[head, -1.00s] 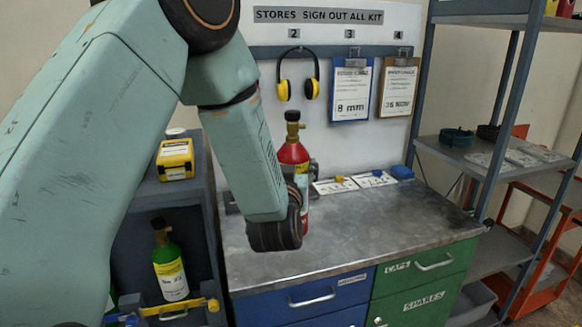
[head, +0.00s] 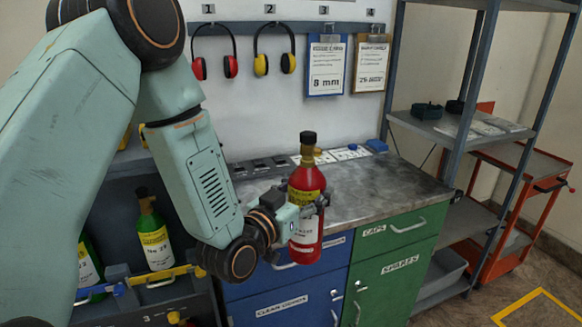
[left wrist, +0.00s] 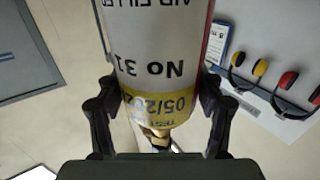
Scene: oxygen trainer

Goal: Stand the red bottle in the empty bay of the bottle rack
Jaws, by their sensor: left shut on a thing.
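The red bottle (head: 306,205) has a black cap, a brass neck and a yellow and white label. It is upright in the head view, held in front of the bench's front edge. My left gripper (head: 316,202) is shut on it at the upper body. In the left wrist view the bottle's label (left wrist: 158,65) fills the space between the two fingers (left wrist: 158,98). The bottle rack (head: 150,283) is at the lower left, with green bottles (head: 155,240) behind its yellow-ended bar. My left arm hides part of the rack, and I cannot make out the empty bay. My right gripper is not in view.
The metal-topped bench (head: 380,185) has blue and green drawers below. Ear defenders (head: 275,48) and clipboards (head: 327,68) hang on the wall behind. Grey shelving (head: 460,135) and an orange trolley (head: 510,215) stand at the right. Floor at the lower right is clear.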

